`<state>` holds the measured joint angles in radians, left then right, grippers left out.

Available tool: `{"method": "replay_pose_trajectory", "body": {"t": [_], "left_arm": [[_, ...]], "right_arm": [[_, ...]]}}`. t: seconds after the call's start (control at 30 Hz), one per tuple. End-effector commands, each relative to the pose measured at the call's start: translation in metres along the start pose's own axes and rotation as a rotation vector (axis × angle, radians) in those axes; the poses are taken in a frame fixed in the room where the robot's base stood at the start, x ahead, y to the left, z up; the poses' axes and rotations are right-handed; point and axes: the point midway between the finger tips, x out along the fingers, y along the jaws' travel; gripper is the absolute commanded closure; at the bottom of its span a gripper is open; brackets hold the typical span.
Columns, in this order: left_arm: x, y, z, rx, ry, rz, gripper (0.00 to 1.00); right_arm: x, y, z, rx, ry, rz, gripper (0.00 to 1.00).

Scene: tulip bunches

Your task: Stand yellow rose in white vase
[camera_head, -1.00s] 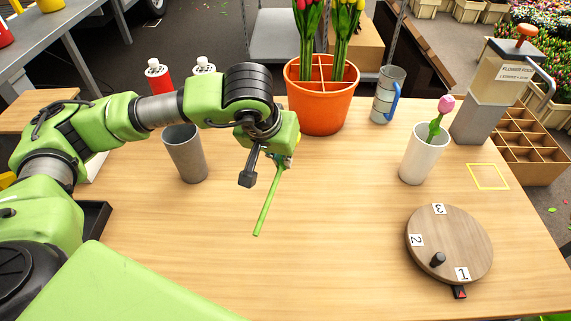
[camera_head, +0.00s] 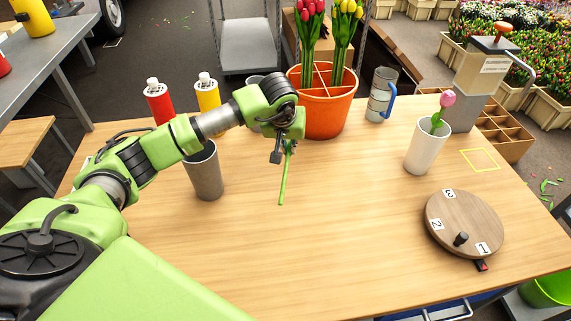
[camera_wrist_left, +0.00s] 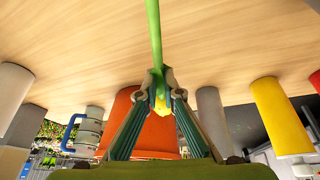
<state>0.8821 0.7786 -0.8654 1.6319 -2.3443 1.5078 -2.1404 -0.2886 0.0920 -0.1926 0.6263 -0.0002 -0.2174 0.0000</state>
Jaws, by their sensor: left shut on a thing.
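My left gripper (camera_head: 285,143) is shut on the green stem (camera_head: 283,182) of the yellow rose, above the middle of the table. The stem hangs below the gripper, nearly upright, its lower end free. The left wrist view shows the yellow bloom (camera_wrist_left: 162,105) between the fingers (camera_wrist_left: 156,92) and the stem running away from it. The bloom is hidden in the head view. The white vase (camera_head: 425,153) stands upright at the right of the table with a pink tulip (camera_head: 443,109) in it, apart from my gripper. My right gripper is not in view.
An orange divided pot (camera_head: 330,117) with tulips stands behind my gripper. A mug with a blue handle (camera_head: 379,93), a grey cup (camera_head: 205,178) and a numbered turntable (camera_head: 450,218) are on the table. Red (camera_head: 158,102) and yellow (camera_head: 207,95) bottles stand behind my arm. The front middle is clear.

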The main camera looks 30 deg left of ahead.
Motion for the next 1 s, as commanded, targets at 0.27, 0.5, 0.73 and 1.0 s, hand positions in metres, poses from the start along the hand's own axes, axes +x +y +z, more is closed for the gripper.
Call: {"method": "replay_pose_trajectory", "body": {"t": [0.27,0.5,0.73,1.0], "left_arm": [[0.054,-0.014,-0.01,0.001,-0.001,0.002,1.0],[0.069,-0.019,-0.014,0.0,-0.002,0.001,1.0],[0.096,-0.021,-0.003,0.002,-0.001,0.002,1.0],[0.095,-0.021,-0.004,0.003,0.0,0.001,1.0]], "right_arm": [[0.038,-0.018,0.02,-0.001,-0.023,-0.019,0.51],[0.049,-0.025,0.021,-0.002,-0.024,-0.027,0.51],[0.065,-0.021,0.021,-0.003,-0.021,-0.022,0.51],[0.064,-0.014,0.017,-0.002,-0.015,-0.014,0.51]]}}
